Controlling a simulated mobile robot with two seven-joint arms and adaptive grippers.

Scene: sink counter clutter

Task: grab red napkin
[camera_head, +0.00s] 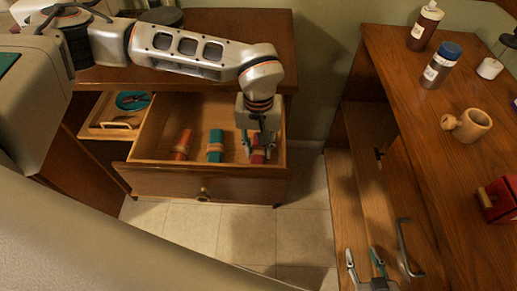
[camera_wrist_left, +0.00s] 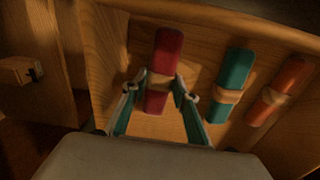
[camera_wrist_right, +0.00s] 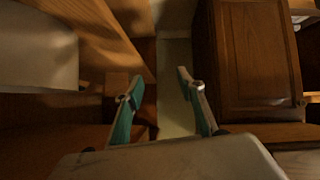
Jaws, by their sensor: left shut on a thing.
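The red napkin (camera_head: 258,157) is a rolled bundle with a tan band, at the right end of the open drawer (camera_head: 170,183). My left gripper (camera_head: 259,145) reaches down into the drawer with its fingers closed on the red napkin, which also shows in the left wrist view (camera_wrist_left: 164,60). There, the fingertips sit on both sides of the roll near its band. In the head view the gripper partly hides the napkin. My right gripper (camera_head: 365,262) is open and empty, far to the right, by the other cabinet.
A teal napkin (camera_head: 215,146) and an orange napkin (camera_head: 183,145) lie left of the red one in the drawer. A second open drawer (camera_head: 105,112) is at the left. The right counter (camera_head: 440,110) holds bottles, a wooden mug (camera_head: 472,125) and a red object (camera_head: 498,200).

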